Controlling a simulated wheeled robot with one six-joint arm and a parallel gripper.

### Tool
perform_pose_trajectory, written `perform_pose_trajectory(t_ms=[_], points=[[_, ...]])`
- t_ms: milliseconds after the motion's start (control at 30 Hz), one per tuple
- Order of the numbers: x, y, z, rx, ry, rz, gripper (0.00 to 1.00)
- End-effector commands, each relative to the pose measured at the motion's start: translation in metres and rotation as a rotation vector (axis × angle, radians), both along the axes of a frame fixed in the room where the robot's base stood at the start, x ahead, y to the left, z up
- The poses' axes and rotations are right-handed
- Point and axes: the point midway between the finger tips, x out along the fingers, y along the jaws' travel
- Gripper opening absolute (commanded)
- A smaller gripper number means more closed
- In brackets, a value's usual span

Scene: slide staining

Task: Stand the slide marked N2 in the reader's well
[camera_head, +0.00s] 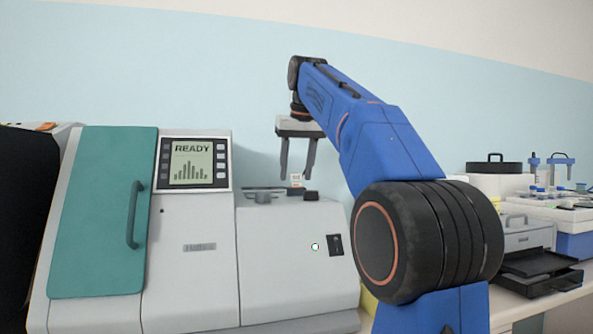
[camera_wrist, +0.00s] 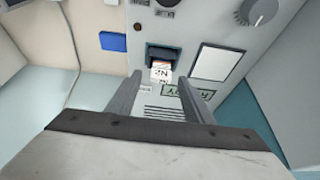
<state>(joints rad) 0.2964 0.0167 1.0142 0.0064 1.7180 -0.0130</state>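The slide marked N2 (camera_wrist: 160,74) stands in the dark slot of the reader's well (camera_wrist: 162,55), its white label end showing upside down in the wrist view. In the head view the small pale slide (camera_head: 296,180) sticks up from the top of the reader (camera_head: 292,250). My gripper (camera_head: 296,176) points down over the reader, its two fingers apart on either side of the slide's top. In the wrist view a gap shows between each finger and the slide, so the gripper is open and empty. The slide's lower part is hidden in the well.
Left of the well stands the taller housing with a READY screen (camera_head: 191,162) and a teal door (camera_head: 100,210). The reader's top carries a dark knob (camera_head: 311,196). Right on the bench are a black tray (camera_head: 540,270) and a blue-white box (camera_head: 570,235).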

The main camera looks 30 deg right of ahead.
Motion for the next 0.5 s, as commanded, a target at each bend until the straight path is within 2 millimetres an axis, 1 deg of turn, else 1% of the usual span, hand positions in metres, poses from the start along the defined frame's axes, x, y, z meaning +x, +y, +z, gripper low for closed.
perform_pose_trajectory(t_ms=[133,233,500], points=[[0.000,0.000,0.001,0.000,0.000,0.000,0.46],[-0.002,0.001,0.006,0.000,0.000,0.000,0.46],[-0.015,0.004,0.041,-0.001,-0.003,0.000,0.46]])
